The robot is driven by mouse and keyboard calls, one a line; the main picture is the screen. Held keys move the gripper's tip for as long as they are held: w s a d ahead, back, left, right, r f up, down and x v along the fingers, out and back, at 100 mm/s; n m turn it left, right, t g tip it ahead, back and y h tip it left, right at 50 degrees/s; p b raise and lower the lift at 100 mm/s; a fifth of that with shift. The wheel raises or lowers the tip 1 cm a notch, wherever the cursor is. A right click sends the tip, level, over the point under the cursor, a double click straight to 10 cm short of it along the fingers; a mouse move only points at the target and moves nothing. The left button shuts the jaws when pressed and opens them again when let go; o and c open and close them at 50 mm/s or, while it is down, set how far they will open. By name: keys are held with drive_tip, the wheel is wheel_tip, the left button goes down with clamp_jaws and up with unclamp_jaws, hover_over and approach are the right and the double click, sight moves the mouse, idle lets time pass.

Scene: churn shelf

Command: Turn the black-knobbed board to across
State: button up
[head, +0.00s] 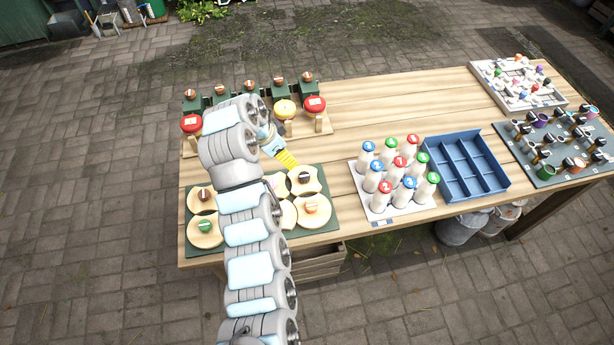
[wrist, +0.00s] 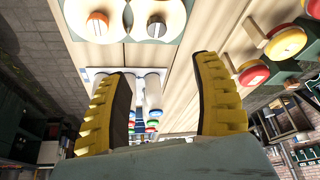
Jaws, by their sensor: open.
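The black-knobbed board (head: 311,187) is a round pale wooden disc at the right back of the green mat (head: 328,226). A dark knob stands at its middle. It also shows at the top of the wrist view (wrist: 172,12), cut off by the frame edge. Which way its knob points is too small to tell. My gripper (head: 292,162) is open, its yellow fingers just behind and left of this board in the head view. In the wrist view the gripper (wrist: 160,95) has its fingers wide apart, with nothing held. The knob lies outside the fingers.
An orange-knobbed board (head: 319,217) sits just in front. Other boards, one green-knobbed (head: 206,237), lie left; my arm hides part of the mat. Red and yellow round-topped pieces (head: 315,104) stand behind. Bottles (head: 400,165) and a blue crate (head: 494,190) stand right.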

drive_tip(key=b, duration=0.3)
approach(304, 176)
drive_tip(key=shift+x, duration=4.85)
drive_tip(key=shift+f, duration=0.1)
clamp_jaws()
